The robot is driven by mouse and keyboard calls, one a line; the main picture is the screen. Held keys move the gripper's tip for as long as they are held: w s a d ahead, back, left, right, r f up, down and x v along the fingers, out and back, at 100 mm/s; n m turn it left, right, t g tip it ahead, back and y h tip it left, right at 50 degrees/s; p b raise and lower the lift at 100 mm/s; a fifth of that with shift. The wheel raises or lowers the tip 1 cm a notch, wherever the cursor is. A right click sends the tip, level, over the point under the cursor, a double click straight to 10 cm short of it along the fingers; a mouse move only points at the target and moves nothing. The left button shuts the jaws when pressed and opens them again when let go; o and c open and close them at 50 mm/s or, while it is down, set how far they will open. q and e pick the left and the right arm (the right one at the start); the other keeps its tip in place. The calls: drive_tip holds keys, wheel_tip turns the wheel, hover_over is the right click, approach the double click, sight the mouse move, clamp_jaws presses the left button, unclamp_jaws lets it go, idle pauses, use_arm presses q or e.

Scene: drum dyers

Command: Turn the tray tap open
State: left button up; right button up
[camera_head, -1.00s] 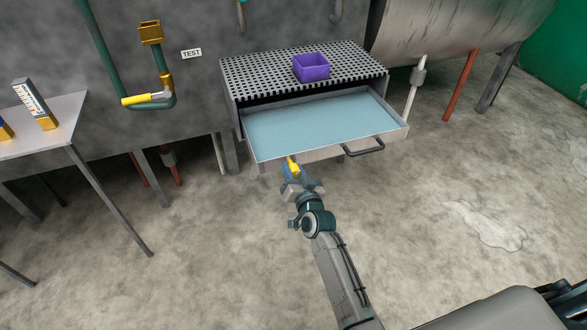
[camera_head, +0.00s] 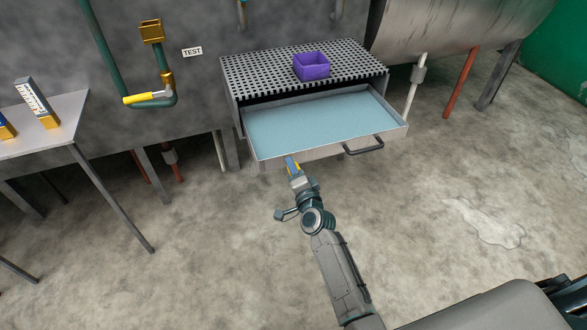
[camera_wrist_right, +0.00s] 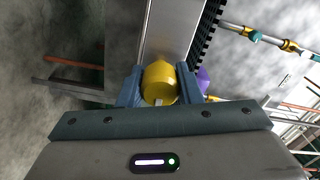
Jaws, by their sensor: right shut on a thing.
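The pulled-out metal tray (camera_head: 310,151) holds pale blue liquid, and its front has a black handle (camera_head: 364,146). The yellow tray tap (camera_wrist_right: 159,82) is at the tray's front, left of that handle. My right gripper (camera_head: 292,165) is shut on the tap. The right wrist view shows the tap between its two blue fingers. In the head view the gripper hides most of the tap. My left gripper is not in view.
A purple box (camera_head: 311,66) stands on the perforated top (camera_head: 260,73) above the tray. A yellow-handled pipe valve (camera_head: 140,98) is on the wall near the TEST sign. A table (camera_head: 60,125) stands at left.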

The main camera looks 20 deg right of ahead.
drive_tip(key=shift+m, duration=0.4)
drive_tip(key=o, duration=1)
drive_tip(key=shift+c, duration=0.2)
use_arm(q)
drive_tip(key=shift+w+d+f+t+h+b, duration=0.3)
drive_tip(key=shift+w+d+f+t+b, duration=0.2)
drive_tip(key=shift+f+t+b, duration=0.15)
use_arm(e)
drive_tip(key=s, duration=1)
drive_tip(key=shift+s+d, duration=0.2)
drive_tip(key=shift+s, duration=0.2)
